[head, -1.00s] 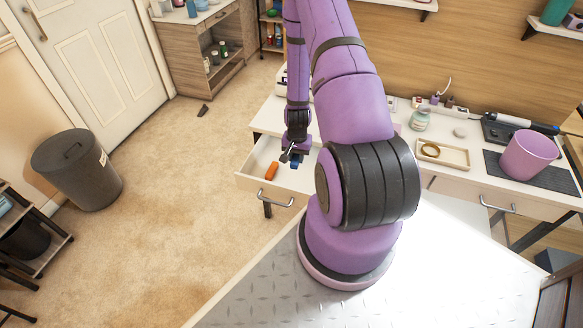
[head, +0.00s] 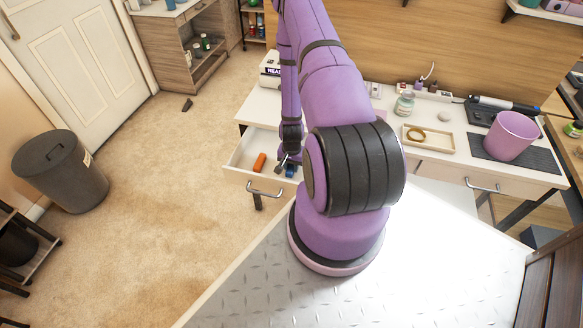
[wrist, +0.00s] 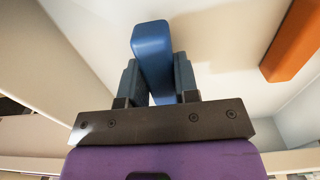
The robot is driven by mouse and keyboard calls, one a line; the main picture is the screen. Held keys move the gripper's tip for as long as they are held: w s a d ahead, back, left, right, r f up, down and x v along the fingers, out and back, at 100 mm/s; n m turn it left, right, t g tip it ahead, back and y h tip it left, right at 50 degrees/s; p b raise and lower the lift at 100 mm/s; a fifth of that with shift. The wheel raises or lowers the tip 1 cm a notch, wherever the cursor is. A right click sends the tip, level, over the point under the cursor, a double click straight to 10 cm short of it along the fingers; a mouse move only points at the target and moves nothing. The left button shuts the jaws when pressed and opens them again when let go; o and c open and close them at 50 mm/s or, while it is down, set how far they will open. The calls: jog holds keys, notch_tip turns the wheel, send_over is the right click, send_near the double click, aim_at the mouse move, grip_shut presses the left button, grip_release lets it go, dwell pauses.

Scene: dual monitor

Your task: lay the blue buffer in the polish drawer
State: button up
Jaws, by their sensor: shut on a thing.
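The polish drawer (head: 244,172) is pulled open at the left of the white desk, with a metal handle on its front. My gripper (head: 287,164) is over or inside the right part of the drawer. It is shut on the blue buffer (wrist: 153,50), which sticks out between the two fingers in the wrist view. In the head view the buffer (head: 291,171) shows only as a small blue patch. An orange block (head: 259,162) lies on the drawer floor to the left of it; it also shows in the wrist view (wrist: 292,42). I cannot tell whether the buffer touches the floor.
The desk top holds a tray with a ring (head: 428,139), a pink cup (head: 511,135) on a dark mat and a small jar (head: 404,105). A second drawer handle (head: 482,186) is at the right. A dark bin (head: 62,172) stands on open floor at the left.

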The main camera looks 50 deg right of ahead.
jog(key=shift+f, duration=0.6)
jog(key=o, duration=0.9)
jog(key=shift+f, duration=0.1)
notch_tip(320, 180, up, 12)
jog(key=shift+r, duration=0.15)
